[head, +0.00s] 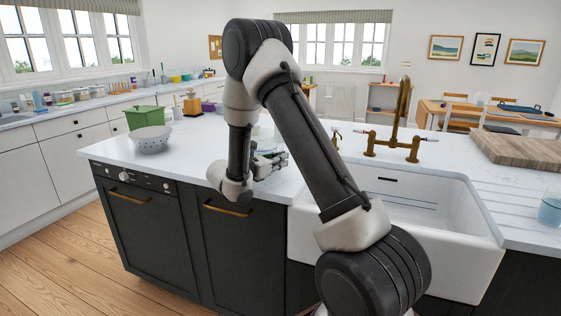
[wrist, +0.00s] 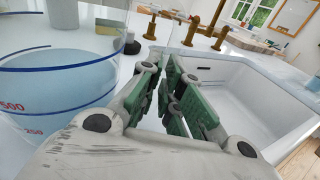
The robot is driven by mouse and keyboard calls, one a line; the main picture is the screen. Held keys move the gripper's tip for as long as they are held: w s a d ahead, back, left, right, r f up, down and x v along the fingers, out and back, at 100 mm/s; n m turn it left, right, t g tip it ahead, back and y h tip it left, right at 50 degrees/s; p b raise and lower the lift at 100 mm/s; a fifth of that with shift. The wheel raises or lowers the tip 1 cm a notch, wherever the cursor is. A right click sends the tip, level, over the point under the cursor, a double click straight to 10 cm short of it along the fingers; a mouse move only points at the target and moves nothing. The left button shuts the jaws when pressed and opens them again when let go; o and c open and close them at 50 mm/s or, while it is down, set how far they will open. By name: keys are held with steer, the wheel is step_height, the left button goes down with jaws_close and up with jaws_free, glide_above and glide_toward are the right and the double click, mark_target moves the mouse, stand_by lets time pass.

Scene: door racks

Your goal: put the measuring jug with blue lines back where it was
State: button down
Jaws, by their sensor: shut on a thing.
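A clear measuring jug with blue lines and red numerals, "500" and "250" among them, fills the left of the wrist view (wrist: 60,85). Its lower part looks pale blue. In the head view the jug (head: 266,134) is partly hidden behind my arm, over the island worktop near the sink. My gripper (head: 275,160) is low beside it. In the wrist view the green-padded fingers (wrist: 178,98) are close together just right of the jug wall, shut on the jug; the clear handle between them is hard to make out. I cannot tell whether its base touches the worktop.
A white sink (head: 420,205) with a brass tap (head: 400,120) lies right of my gripper. A speckled colander (head: 150,139) and green pot (head: 147,118) stand left. Another jug (head: 550,208) stands at the right edge, near a wooden board (head: 520,148). Worktop left of my gripper is clear.

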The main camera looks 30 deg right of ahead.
steer(key=shift+f, duration=0.1)
steer(key=c, duration=1.6)
jaws_free()
